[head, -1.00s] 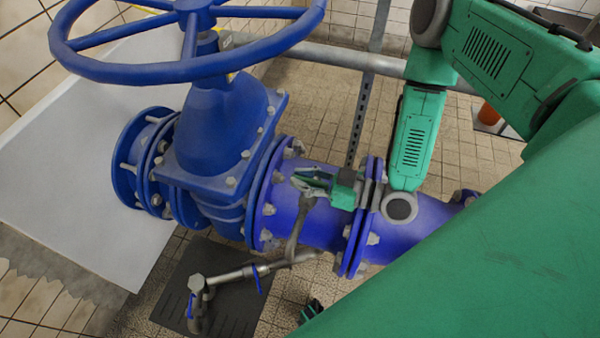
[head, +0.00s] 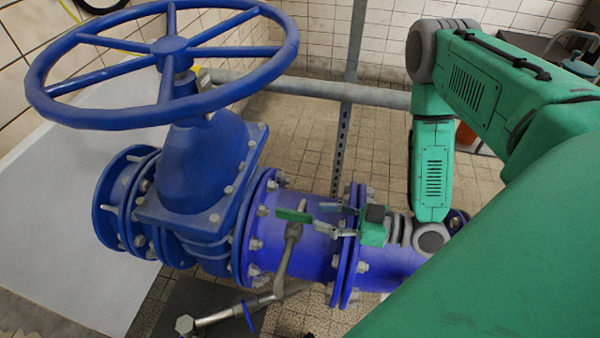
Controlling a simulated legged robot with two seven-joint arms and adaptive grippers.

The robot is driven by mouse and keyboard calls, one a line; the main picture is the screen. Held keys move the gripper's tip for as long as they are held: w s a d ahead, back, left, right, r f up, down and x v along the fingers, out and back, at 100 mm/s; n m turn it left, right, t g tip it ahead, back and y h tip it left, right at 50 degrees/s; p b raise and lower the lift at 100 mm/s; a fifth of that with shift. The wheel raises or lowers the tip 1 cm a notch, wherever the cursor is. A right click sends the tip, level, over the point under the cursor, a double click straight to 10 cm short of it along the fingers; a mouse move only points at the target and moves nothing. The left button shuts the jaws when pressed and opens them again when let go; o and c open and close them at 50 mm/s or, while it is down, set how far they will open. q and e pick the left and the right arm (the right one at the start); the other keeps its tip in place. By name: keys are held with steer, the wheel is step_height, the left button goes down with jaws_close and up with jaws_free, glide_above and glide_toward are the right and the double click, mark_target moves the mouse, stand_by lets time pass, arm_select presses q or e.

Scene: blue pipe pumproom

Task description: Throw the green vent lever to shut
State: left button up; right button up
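The green vent lever (head: 294,215) is a short green bar on top of a thin grey vent pipe (head: 286,255), in front of the blue pipe. It lies roughly along the blue pipe and across the vent pipe. My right gripper (head: 323,217) is just right of the lever, above the blue flanges. Its fingers point left and stand apart, with nothing seen between them. A small gap seems to separate the fingertips from the lever; contact is hard to tell at this size. My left gripper is not visible.
A large blue handwheel (head: 172,50) stands on the blue gate valve (head: 195,165) at left. The blue pipe (head: 312,250) with bolted flanges runs right under my arm. A small blue-handled valve (head: 248,316) sits low on the grey pipework. A grey post (head: 346,110) stands behind.

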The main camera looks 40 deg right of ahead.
steer(key=shift+v, duration=1.8)
steer(key=shift+w, duration=0.15)
steer(key=a+f+g, duration=0.1)
steer(key=f, duration=0.1)
steer(key=w+a+f+g+h, duration=0.1)
steer(key=a+f+g, duration=0.1)
steer(key=shift+w+a+m+h, duration=0.2)
steer(key=shift+a+m+h, duration=0.05)
steer(key=shift+m+h, duration=0.05)
step_height(320, 180, down, 4)
steer(key=s+a+m+g+h, duration=0.1)
steer(key=s+a+g+h, duration=0.1)
steer(key=g+h, duration=0.15)
steer(key=s+d+m+g+h, duration=0.3)
steer(key=s+m+g+h, duration=0.1)
steer(key=s, duration=0.4)
steer(key=shift+s+f+g+h, duration=0.4)
steer(key=shift+g+h, duration=0.35)
steer(key=shift+g, duration=0.3)
steer(key=shift+d, duration=0.15)
